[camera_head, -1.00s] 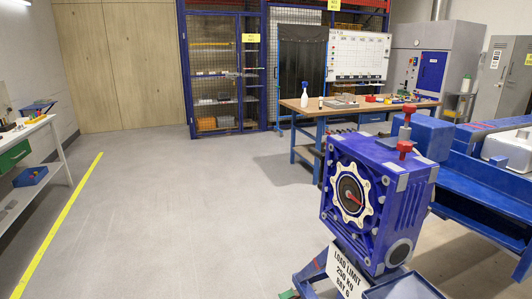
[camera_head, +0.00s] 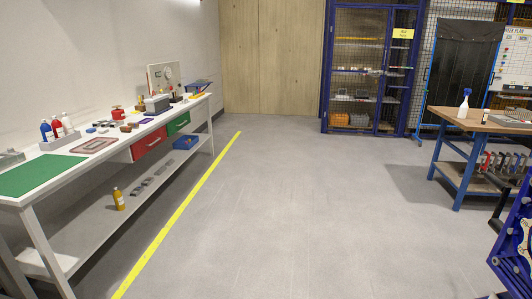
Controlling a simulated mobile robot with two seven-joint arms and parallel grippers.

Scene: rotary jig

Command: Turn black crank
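The blue gearbox-like jig (camera_head: 516,240) is cut off by the right edge of the head view. Only its left side shows, with part of a pale scalloped ring. A dark bar (camera_head: 499,204) stands just above and left of it; I cannot tell whether this is the black crank. Most of the jig is outside the picture. Neither of my grippers is in view.
A white workbench (camera_head: 40,192) with bottles, a green mat (camera_head: 42,174) and drawers runs along the left wall. A yellow floor line (camera_head: 180,212) lies beside it. The middle floor is clear. A wooden-topped table (camera_head: 450,117) stands at right, before a blue-framed cage (camera_head: 328,70).

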